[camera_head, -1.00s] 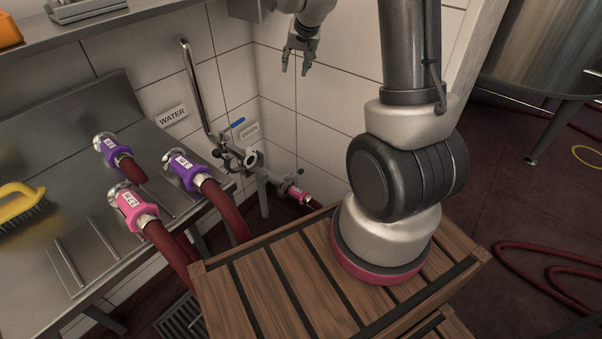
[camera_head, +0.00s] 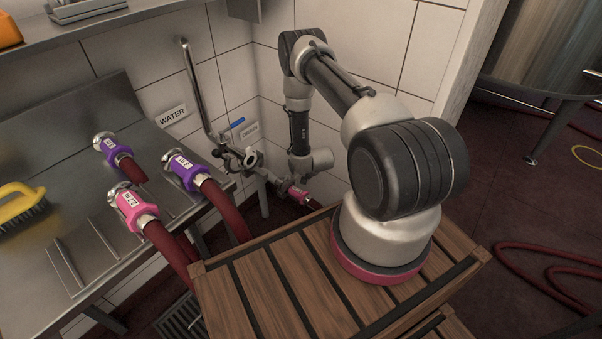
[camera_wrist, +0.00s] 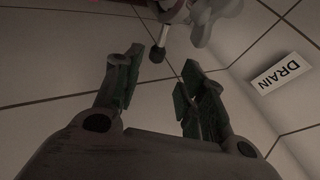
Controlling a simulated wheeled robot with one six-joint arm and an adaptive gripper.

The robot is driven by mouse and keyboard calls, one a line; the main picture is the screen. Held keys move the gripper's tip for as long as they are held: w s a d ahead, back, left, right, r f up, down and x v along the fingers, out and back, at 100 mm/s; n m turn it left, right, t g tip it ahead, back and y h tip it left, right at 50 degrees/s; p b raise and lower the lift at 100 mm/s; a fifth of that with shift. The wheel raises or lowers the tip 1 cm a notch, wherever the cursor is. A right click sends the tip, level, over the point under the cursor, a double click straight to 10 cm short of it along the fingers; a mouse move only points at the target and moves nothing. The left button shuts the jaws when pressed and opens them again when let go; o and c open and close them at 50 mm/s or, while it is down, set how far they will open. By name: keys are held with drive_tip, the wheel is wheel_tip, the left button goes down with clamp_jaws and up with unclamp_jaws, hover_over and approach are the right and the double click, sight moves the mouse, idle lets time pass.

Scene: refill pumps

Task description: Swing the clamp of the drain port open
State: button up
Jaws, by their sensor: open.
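The drain port (camera_head: 250,159) is a metal pipe end with an open round mouth, low by the wall corner, beside a DRAIN sign (camera_head: 251,131). Clamp hardware around it is too small to make out in the head view. In the wrist view, metal fittings (camera_wrist: 213,14) show at the top, with a thin rod ending in a dark knob (camera_wrist: 157,54), which looks like the clamp's handle. My gripper (camera_wrist: 161,65) is open and empty, its fingertips just below the fittings, one on either side of the knob's line.
A blue-handled valve (camera_head: 237,123) sits above the port. A pink-collared fitting (camera_head: 298,194) is on the lower pipe. Purple-collared (camera_head: 185,170) and pink-collared (camera_head: 134,207) hoses rest on the steel counter (camera_head: 95,260) at left. A slatted wooden top (camera_head: 275,290) lies in front.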

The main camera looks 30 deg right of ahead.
sight(293, 179)
drive_tip(key=x, duration=0.8)
drive_tip(key=shift+s+f, duration=0.15)
drive_tip(key=shift+s, duration=0.05)
drive_tip(key=shift+c, duration=0.2)
clamp_jaws()
